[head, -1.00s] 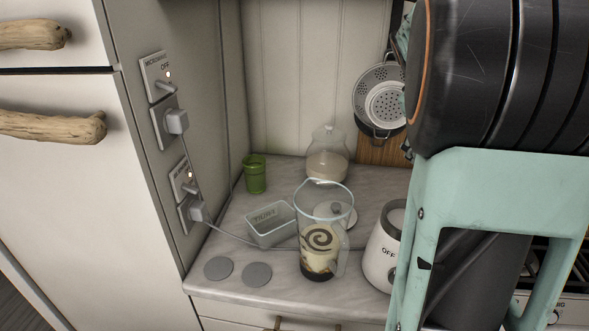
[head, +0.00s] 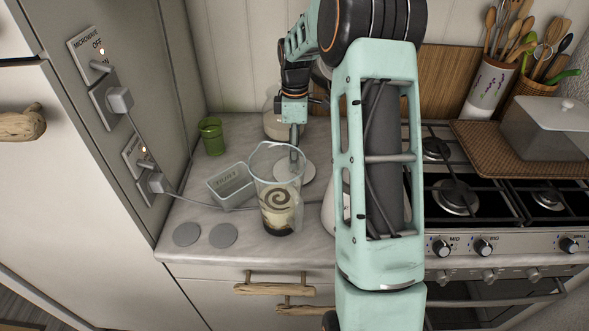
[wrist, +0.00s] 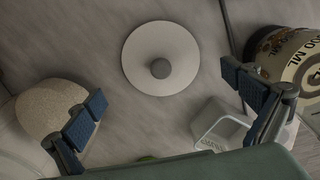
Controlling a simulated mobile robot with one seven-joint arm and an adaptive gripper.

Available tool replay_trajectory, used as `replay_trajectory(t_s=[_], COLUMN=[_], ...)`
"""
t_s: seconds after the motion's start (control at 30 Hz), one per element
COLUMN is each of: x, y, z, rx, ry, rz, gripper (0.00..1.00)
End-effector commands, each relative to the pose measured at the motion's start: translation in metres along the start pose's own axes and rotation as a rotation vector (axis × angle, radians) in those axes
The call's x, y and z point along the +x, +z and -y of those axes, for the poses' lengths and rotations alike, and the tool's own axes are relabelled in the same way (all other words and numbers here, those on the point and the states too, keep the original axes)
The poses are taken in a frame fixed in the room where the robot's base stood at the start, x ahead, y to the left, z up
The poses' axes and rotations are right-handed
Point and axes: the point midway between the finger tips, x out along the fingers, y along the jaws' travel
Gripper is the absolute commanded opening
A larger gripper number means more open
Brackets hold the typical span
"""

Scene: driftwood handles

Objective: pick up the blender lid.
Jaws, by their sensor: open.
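The blender lid, a white disc with a grey central knob, lies flat on the counter near the top middle of the wrist view (wrist: 135,62). In the head view the lid (head: 308,174) is partly hidden behind the clear blender jug (head: 280,205). My gripper (head: 294,150) points down above the counter by the lid. In the wrist view my gripper (wrist: 168,100) is open and empty, its blue-padded fingers spread wide, with the lid ahead between and beyond them. The jug (wrist: 295,65) shows at the right, close to the right finger.
A small rectangular tub (head: 232,184) and a green cup (head: 211,136) stand left of the jug. A glass jar (head: 273,122) stands behind. Two grey discs (head: 205,234) lie at the front left. The blender base is mostly hidden behind my arm; the stove (head: 490,200) is right.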

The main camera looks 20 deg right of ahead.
Motion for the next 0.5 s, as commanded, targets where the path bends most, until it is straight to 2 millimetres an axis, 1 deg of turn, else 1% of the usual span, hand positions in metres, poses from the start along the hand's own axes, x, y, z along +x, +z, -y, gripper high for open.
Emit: replay_trajectory(t_s=[0.03,0.17,0.27,0.4,0.5], x=[0.005,0.013,0.025,0.047,0.057], y=[0.000,0.000,-0.001,-0.003,-0.002], z=[0.000,0.001,0.002,0.002,0.001], rx=[0.000,0.000,0.000,0.000,0.000], ry=[0.000,-0.001,-0.003,-0.002,0.000], rz=[0.000,0.001,0.001,0.002,0.002], gripper=[1.00,1.00,1.00,1.00,1.00])
